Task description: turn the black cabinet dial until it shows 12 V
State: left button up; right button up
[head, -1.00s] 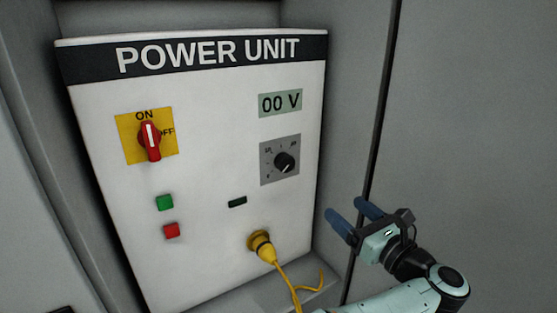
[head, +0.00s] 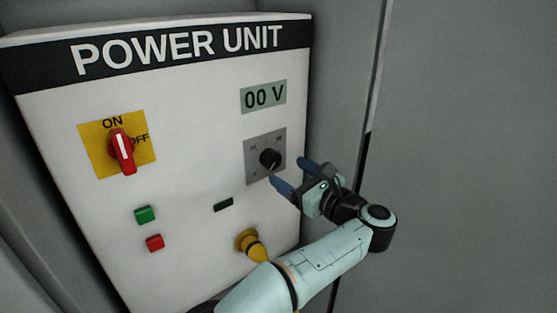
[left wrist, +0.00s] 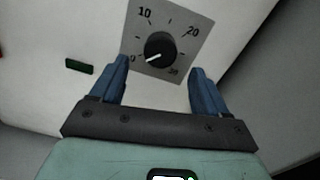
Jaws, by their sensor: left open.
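The black dial (head: 270,158) sits on a grey scale plate (head: 251,146) on the white power unit panel. In the left wrist view the dial (left wrist: 160,48) has its white pointer near the 0 mark. The display (head: 263,96) above it reads 00 V. My left gripper (head: 288,174) is open, its blue fingers pointing at the panel just below and right of the dial. In the left wrist view the fingers (left wrist: 160,78) stand either side of the dial's lower part, with nothing between them. Any gap in depth is hard to judge. My right gripper is not in view.
A red switch (head: 122,151) on a yellow plate points up to ON. Green (head: 145,215) and red (head: 155,243) buttons sit below it. A yellow plug (head: 248,243) lies under the dial, partly behind my left arm. The cabinet wall (head: 460,150) is bare at right.

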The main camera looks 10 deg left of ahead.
aim_at(275, 163)
pick_arm(q)
jog(key=p+x, duration=0.1)
jog(key=x, duration=0.4)
jog(key=shift+w, duration=0.1)
jog(key=c, duration=1)
